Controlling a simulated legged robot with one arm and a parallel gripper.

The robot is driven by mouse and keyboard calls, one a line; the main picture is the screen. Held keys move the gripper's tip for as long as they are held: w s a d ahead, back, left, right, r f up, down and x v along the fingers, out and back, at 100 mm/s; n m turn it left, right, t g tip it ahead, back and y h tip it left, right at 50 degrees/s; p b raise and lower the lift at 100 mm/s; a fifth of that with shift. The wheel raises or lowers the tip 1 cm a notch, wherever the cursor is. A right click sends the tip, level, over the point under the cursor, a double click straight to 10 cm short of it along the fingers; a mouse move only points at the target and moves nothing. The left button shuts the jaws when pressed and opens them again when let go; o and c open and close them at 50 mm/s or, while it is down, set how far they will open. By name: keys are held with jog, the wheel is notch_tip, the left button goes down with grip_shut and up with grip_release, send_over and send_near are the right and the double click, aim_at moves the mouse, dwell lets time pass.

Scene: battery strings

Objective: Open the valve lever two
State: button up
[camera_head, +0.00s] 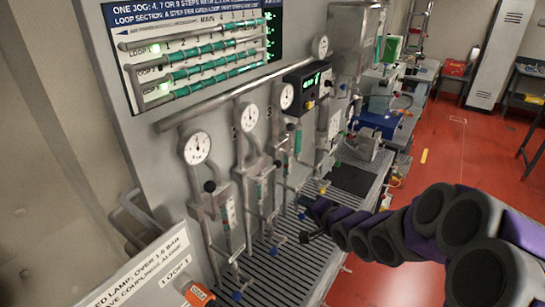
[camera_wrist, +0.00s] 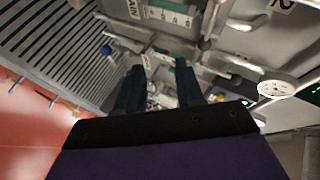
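Several upright valve columns with thin levers stand along the grey panel in the head view. The first has a black knob (camera_head: 209,186) under the leftmost gauge. In the head view my gripper (camera_head: 306,220) is right of the second column, over the slatted bench.
The slatted bench (camera_head: 262,270) runs below the valves. A blue knob (camera_wrist: 106,50) is left of my fingers in the wrist view. A gauge (camera_wrist: 275,88) is at right. A blue device (camera_head: 378,122) stands farther along the bench. Red floor (camera_head: 440,150) is open at right.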

notch_tip(320, 180, up, 4)
jog(key=w+a+f+m+t+y+p, duration=0.1)
jog(key=w+a+y+p, duration=0.1)
jog(key=m, duration=0.1)
send_near(271, 170)
jog(key=x, duration=0.8)
jog(key=shift+w+a+f+t+y+p, duration=0.2)
jog(key=shift+w+f+y+p, duration=0.05)
jog(key=shift+w, duration=0.3)
jog(key=shift+w+a+f+t+y+p, duration=0.15)
jog(key=shift+w+f+t+y+p, duration=0.1)
jog(key=shift+w, duration=0.25)
jog(key=shift+w+a, duration=0.15)
jog(key=shift+a, duration=0.05)
jog(key=shift+a, duration=0.1)
jog(key=shift+c, duration=0.4)
jog(key=shift+f, duration=0.1)
grip_shut()
